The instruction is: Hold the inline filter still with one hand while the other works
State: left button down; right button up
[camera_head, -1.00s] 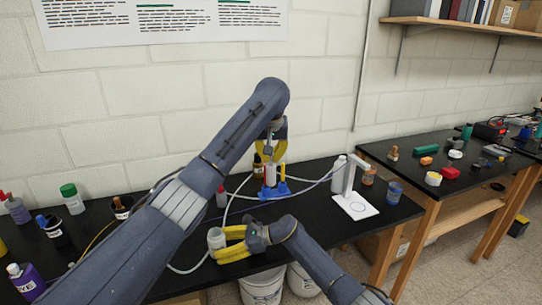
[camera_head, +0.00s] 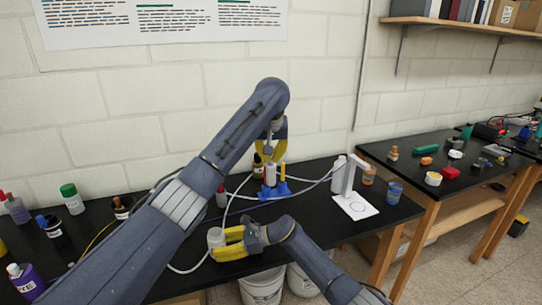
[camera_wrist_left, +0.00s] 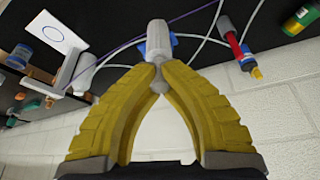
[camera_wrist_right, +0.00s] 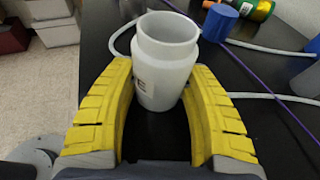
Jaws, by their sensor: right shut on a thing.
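A small white-grey cylindrical piece, seemingly the inline filter (camera_head: 270,176), stands upright at a blue holder (camera_head: 280,190) on the black bench. My left gripper (camera_head: 271,160) reaches down to it from above. In the left wrist view both yellow fingertips (camera_wrist_left: 157,72) close on the narrow grey end of the white piece (camera_wrist_left: 156,38). My right gripper (camera_head: 226,243) is low at the bench's front, shut around an open-topped white jar (camera_head: 215,237). The jar (camera_wrist_right: 166,62) stands upright between its fingers (camera_wrist_right: 160,90) in the right wrist view.
Thin white tubes and a purple one (camera_head: 316,184) run across the bench near the holder. A white stand (camera_head: 352,190) and blue-labelled jar (camera_head: 393,193) are to the right. Several bottles, one green-capped (camera_head: 72,199), stand left. White buckets (camera_head: 262,288) are below the front edge.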

pick_arm(q)
jog(key=shift+w+a+r, duration=0.1)
jog(key=shift+a+r, duration=0.05)
jog(key=shift+a, duration=0.3)
jog(key=s+a+f+m+g+h, duration=0.1)
jog(key=s+a+m, duration=0.4)
jog(key=a, duration=0.4)
jog(key=s+a+f+m+g+h, duration=0.1)
jog(key=s+a+f+m, duration=0.1)
jog(key=s+a+m, duration=0.35)
notch_tip(320, 180, down, 13)
jog(key=s+a+n, duration=0.1)
jog(key=a, duration=0.1)
jog(key=shift+a+n, duration=0.35)
jog(key=shift+a, duration=0.05)
pick_arm(e)
jog(key=shift+f, duration=0.1)
dwell(0.5)
dwell(0.3)
pick_arm(q)
jog(key=c, duration=1.5)
grip_release()
